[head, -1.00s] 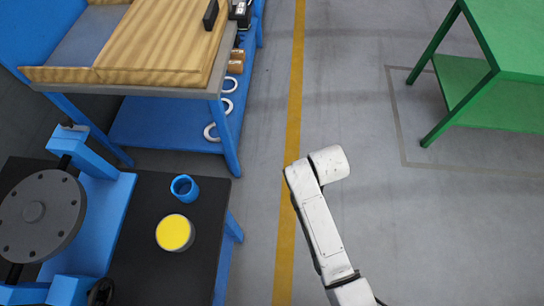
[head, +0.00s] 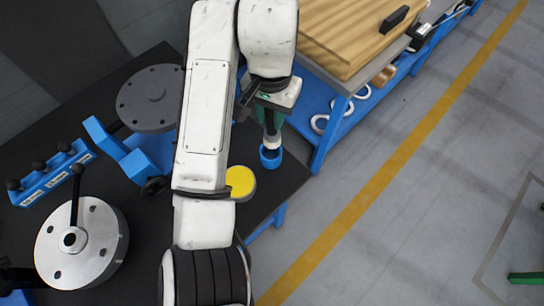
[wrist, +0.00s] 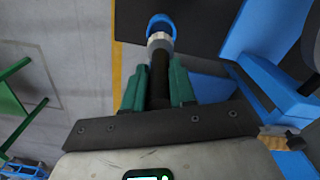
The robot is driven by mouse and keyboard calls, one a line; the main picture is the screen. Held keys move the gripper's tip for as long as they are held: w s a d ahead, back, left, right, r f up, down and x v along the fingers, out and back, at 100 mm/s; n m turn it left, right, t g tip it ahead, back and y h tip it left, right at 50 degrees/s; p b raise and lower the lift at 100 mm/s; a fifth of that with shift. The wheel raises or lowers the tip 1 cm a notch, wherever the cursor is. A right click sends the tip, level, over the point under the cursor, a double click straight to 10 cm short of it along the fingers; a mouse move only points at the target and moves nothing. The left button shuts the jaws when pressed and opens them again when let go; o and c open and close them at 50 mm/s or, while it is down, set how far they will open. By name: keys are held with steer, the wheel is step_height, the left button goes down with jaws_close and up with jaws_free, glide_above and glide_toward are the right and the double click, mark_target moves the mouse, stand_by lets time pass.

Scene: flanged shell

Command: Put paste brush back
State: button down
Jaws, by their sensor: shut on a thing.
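My gripper (head: 270,118) points down over the black table's near-right corner, its green fingers shut on the black handle of the paste brush (head: 272,142). In the wrist view the brush (wrist: 160,42) extends straight out from between the fingers (wrist: 157,88), its pale collar away from me. The blue cup (head: 270,158) stands directly under the brush; it also shows in the wrist view (wrist: 161,20). The brush's lower end overlaps the cup's mouth, and I cannot tell how deep it reaches. The yellow-topped tin (head: 243,182) stands beside the cup, partly hidden by my arm.
A dark flanged disc (head: 150,97) on a blue stand, a silver flange with a lever (head: 85,245) and a blue rack with black knobs (head: 50,172) occupy the black table (head: 115,165). A blue bench with wooden boards (head: 345,30) stands behind.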

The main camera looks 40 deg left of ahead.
mark_target(270, 134)
steer(key=shift+s+a+r, duration=0.1)
steer(key=shift+s, duration=0.05)
steer(key=shift+f+p, duration=1.15)
steer(key=shift+f, duration=3.65)
steer(key=c, duration=0.9)
jaws_free()
steer(key=shift+f, duration=0.1)
steer(key=shift+f+b, duration=0.2)
steer(key=shift+b, duration=0.25)
steer(key=r, duration=1.1)
steer(key=shift+s+d+b, duration=0.15)
steer(key=shift+d+b, duration=0.1)
steer(key=shift+b, duration=0.1)
